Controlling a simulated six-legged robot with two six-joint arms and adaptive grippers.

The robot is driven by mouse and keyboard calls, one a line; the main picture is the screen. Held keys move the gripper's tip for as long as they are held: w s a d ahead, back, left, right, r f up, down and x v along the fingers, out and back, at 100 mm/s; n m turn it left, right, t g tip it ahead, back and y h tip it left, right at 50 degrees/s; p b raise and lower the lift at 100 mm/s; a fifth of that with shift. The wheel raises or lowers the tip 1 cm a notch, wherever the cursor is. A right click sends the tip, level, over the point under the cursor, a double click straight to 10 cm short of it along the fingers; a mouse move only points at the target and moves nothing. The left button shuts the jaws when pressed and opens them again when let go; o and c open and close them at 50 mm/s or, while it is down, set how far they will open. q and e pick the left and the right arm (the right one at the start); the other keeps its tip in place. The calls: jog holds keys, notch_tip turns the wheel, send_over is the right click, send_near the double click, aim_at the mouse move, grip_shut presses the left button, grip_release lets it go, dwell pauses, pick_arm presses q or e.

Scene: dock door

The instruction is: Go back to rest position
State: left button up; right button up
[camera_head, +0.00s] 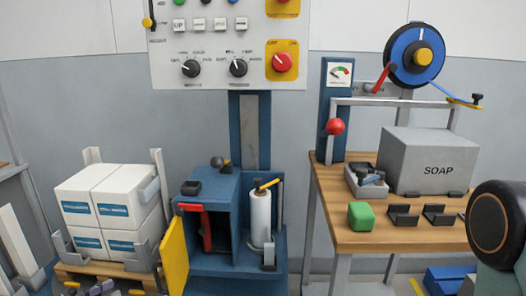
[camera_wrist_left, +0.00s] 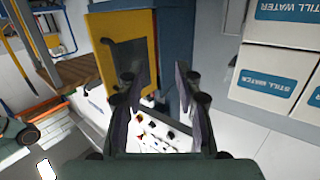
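My left gripper (camera_head: 92,289) shows only as a small part at the bottom left edge of the head view, in front of the pallet with the white boxes. In the left wrist view my left gripper (camera_wrist_left: 155,80) has its two dark fingers spread apart, with nothing held between them. It is near the blue cabinet with the open yellow door (camera_wrist_left: 98,68), apart from the boxes. My right gripper is not in view; a dark round arm part of mine shows at the right edge of the head view.
White water boxes (camera_head: 108,205) stand on a pallet at left. The cabinet's yellow door (camera_head: 174,258) stands open. A control panel (camera_head: 228,48) hangs above. At right, a wooden table (camera_head: 380,239) carries a SOAP box (camera_head: 428,165) and a green block (camera_head: 361,216).

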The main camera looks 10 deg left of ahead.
pick_arm(q)
jog(key=s+d+f+n+g+y, duration=0.1)
jog(key=d+f+n+g+y, duration=0.1)
jog(key=d+f+n+y, duration=0.55)
jog(key=s+d+f+g, duration=0.5)
jog(key=s+d+f, duration=0.1)
jog(key=s+d, duration=0.25)
jog(key=s+d+r+g, duration=0.2)
jog(key=s+d, duration=0.1)
jog(key=s, duration=0.4)
jog(key=s+d+r+g+p, duration=0.1)
jog(key=s+d+r+g, duration=0.2)
jog(key=s, duration=0.4)
jog(key=s+d+r+g+y+p, duration=0.1)
jog(key=s+d+r+g, duration=0.1)
jog(key=s, duration=0.5)
jog(key=shift+d+r, duration=0.25)
jog(key=shift+d, duration=0.3)
